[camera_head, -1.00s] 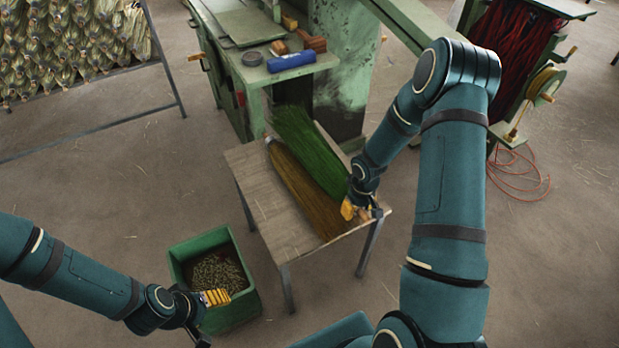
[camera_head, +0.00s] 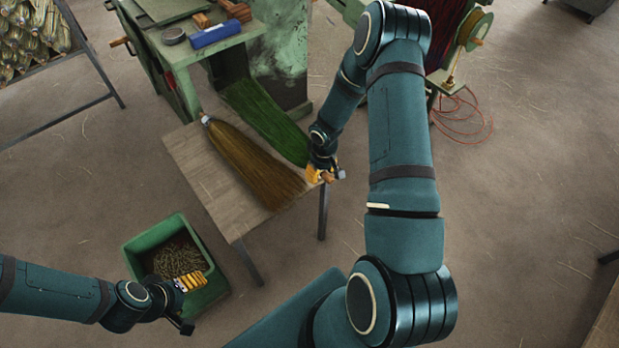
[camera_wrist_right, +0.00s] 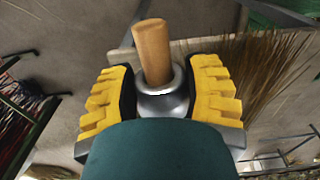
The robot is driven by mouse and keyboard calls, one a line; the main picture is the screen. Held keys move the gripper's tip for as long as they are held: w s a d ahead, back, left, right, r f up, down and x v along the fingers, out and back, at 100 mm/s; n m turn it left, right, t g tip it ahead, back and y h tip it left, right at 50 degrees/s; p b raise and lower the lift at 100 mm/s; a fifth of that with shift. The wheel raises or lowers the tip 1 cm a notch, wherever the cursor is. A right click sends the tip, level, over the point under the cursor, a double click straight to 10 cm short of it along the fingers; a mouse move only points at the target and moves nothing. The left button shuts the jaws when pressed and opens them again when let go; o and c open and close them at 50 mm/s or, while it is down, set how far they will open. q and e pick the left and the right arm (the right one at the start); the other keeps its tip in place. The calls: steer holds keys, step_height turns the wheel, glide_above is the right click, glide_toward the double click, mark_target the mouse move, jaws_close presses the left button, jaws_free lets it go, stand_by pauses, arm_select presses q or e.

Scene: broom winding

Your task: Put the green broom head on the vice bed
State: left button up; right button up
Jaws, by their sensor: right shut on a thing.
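The green broom head (camera_head: 265,115) has long dark green bristles that stretch up and left from my right gripper (camera_head: 322,174), beside the wooden table's far right side. My right gripper is shut on its butt end. In the right wrist view the yellow fingers (camera_wrist_right: 162,95) sit on both sides of a silver collar (camera_wrist_right: 163,98) with a wooden stub (camera_wrist_right: 153,50). My left gripper (camera_head: 190,282) is over the green crate, and its opening is unclear. The green machine (camera_head: 165,75) stands behind. I cannot tell which part is the vice bed.
A brown broom head (camera_head: 250,165) lies on the wooden table (camera_head: 185,150); its bristles also show in the right wrist view (camera_wrist_right: 262,65). The green crate (camera_head: 140,250) holds small pieces. A blue block (camera_head: 216,33) lies on the machine's top.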

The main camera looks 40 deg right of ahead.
step_height(320, 180, down, 7)
steer(key=shift+d+f+b, duration=0.1)
steer(key=shift+f+b, duration=0.1)
steer(key=shift+b, duration=0.35)
steer(key=o, duration=1.3)
steer(key=shift+c, duration=0.2)
steer(key=shift+r, duration=0.2)
